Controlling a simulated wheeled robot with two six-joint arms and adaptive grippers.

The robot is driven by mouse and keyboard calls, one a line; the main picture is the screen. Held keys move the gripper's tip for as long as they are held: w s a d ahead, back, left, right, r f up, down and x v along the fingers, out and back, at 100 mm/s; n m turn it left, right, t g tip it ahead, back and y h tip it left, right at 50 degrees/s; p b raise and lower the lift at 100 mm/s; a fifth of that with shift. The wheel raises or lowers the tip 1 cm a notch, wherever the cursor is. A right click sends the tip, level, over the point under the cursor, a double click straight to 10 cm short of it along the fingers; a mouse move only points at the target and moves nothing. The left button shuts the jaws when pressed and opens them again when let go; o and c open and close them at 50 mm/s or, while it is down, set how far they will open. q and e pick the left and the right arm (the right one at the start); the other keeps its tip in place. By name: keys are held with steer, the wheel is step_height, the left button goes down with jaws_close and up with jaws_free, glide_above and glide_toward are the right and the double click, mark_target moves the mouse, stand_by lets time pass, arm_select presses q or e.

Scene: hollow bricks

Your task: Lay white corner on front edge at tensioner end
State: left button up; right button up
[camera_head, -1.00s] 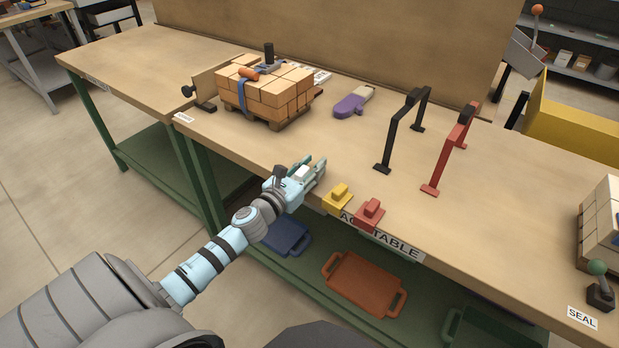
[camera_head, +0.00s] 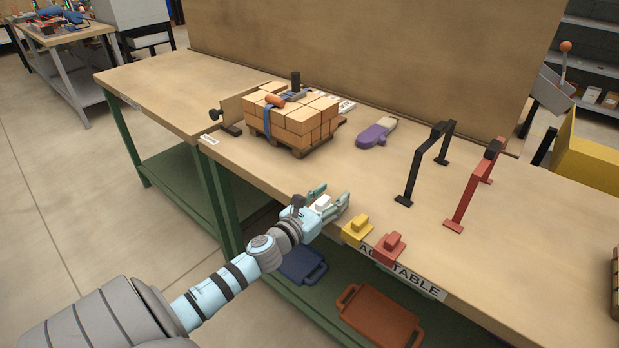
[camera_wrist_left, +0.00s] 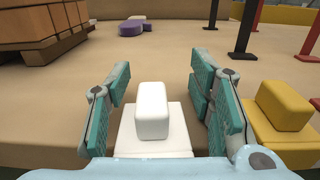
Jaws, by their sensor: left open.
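The white corner (camera_head: 322,203) is at the table's front edge, left of the yellow corner. In the left wrist view the white corner (camera_wrist_left: 152,112) has a raised block on a flat base. My left gripper (camera_head: 332,194) is open around it, with one teal-padded finger on each side. In the wrist view gaps show between the pads and the raised block. The brick stack (camera_head: 291,136) stands on a wooden pallet further back, with a blue strap (camera_head: 269,121) over it. A dark tool with an orange handle (camera_head: 275,100) lies on top. My right gripper is not in view.
The yellow corner (camera_head: 357,228) and red corner (camera_head: 389,247) sit along the front edge to the right. Bare tabletop lies between the gripper and the stack.

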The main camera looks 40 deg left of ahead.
mark_target(319, 207)
arm_select(q)
steer(key=s+b, duration=0.3)
steer(key=s, duration=0.3)
steer(key=shift+s+d+f, duration=0.1)
steer(key=s, duration=0.7)
steer(key=shift+s+r+p, duration=0.3)
steer(key=shift+r+p, duration=0.15)
